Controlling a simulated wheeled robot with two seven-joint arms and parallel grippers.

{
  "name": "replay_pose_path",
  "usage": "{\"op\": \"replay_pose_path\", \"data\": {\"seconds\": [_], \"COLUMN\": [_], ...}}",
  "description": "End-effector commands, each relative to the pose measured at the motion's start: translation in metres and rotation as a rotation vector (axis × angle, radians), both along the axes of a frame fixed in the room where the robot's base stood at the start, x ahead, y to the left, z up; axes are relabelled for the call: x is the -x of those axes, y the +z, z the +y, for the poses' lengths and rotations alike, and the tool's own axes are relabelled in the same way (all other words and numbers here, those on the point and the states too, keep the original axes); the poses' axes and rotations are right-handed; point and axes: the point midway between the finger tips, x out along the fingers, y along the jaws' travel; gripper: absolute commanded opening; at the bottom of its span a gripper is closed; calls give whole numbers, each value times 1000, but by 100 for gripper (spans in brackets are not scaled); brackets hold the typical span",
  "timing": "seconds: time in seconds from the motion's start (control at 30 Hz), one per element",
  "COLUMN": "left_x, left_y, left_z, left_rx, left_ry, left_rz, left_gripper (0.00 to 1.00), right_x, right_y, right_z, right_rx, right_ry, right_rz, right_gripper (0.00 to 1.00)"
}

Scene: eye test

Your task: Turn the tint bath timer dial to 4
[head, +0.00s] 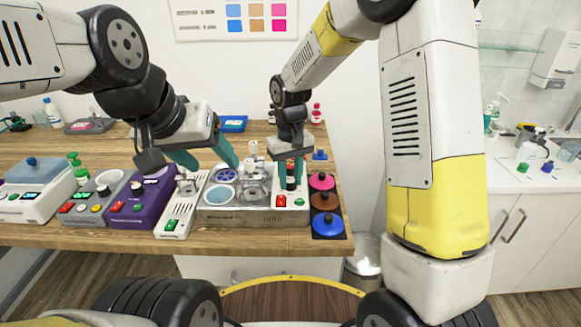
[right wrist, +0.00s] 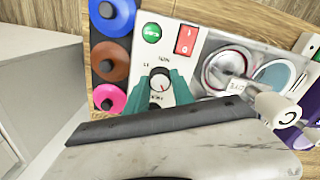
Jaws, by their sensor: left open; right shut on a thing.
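The tint bath (head: 235,214) is a silver box on the wooden counter, with a round blue dish and a clear basin on top. Its white control panel carries a black dial (right wrist: 162,82) with a pale face and a red mark; the small lettering around it is unreadable. My right gripper (head: 290,187) points down at the panel, its teal fingers shut on this dial, one on each side. A second dark knob (right wrist: 157,103) shows just behind it in the right wrist view, partly hidden by my gripper. My left gripper (head: 213,166) is open and empty above the bath's left part.
A red switch (right wrist: 187,40) and a green button (right wrist: 152,32) sit on the panel by the dial. Pink (head: 321,181), brown (head: 324,201) and blue (head: 327,223) knobbed discs stand right of the bath. A purple device (head: 140,208) and other devices crowd the left.

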Motion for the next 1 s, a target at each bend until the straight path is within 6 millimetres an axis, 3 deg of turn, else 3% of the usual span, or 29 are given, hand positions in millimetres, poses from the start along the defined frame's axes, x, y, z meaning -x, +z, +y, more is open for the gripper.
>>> {"op": "replay_pose_path", "data": {"seconds": [0.33,0.9,0.93,1.0], "left_x": [0,0,0,0], "left_y": [0,0,0,0], "left_z": [0,0,0,0], "left_rx": [0,0,0,0], "left_ry": [0,0,0,0], "left_rz": [0,0,0,0], "left_gripper": [61,61,61,61], "right_x": [0,-1,-1,-1], "right_y": [1,1,1,1], "right_z": [0,0,0,0], "right_rx": [-1,-1,-1,-1], "right_ry": [-149,-178,-178,-178], "right_rz": [-2,-2,-2,-2], "right_gripper": [0,0,33,47]}}
